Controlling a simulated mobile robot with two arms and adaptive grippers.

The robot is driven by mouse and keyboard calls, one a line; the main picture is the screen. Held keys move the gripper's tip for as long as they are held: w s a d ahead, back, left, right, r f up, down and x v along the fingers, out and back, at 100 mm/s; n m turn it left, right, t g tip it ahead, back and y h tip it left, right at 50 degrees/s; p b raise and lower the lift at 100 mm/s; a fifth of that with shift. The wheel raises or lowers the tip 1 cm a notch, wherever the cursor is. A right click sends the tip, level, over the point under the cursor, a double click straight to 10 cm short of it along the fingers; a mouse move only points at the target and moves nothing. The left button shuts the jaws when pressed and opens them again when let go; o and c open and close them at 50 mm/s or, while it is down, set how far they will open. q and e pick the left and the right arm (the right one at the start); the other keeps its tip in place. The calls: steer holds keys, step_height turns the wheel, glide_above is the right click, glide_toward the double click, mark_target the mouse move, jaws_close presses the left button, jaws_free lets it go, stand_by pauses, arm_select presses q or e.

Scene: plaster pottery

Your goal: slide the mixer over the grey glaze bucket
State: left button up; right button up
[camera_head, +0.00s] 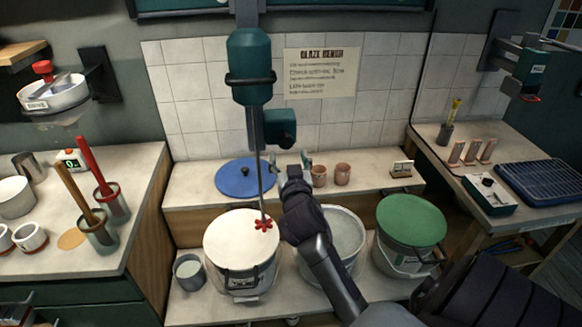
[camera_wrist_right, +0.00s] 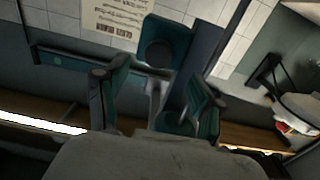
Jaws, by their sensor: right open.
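The mixer (camera_head: 249,70) is a teal motor on a vertical mount, with a thin shaft and a red impeller (camera_head: 264,224). The impeller shows over the white-lidded bucket (camera_head: 240,243), left of the open bucket (camera_head: 347,232) with pale grey contents. A dark teal block with a round end (camera_head: 280,128) sticks out from the mixer's right side. My right gripper (camera_head: 292,160) is open, just below and right of this block. In the right wrist view, the block (camera_wrist_right: 160,42) lies beyond my open fingers (camera_wrist_right: 157,75). My forearm hides part of the open bucket. My left gripper is out of view.
A green-lidded bucket (camera_head: 412,220) stands to the right. A blue lid (camera_head: 245,177) and small brown cups (camera_head: 342,174) lie on the back ledge. A side table (camera_head: 510,208) holds a blue rack. The left counter (camera_head: 120,250) holds pots and tools.

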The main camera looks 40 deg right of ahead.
steer(key=v, duration=0.4)
steer(key=shift+s, duration=0.1)
stand_by(0.4)
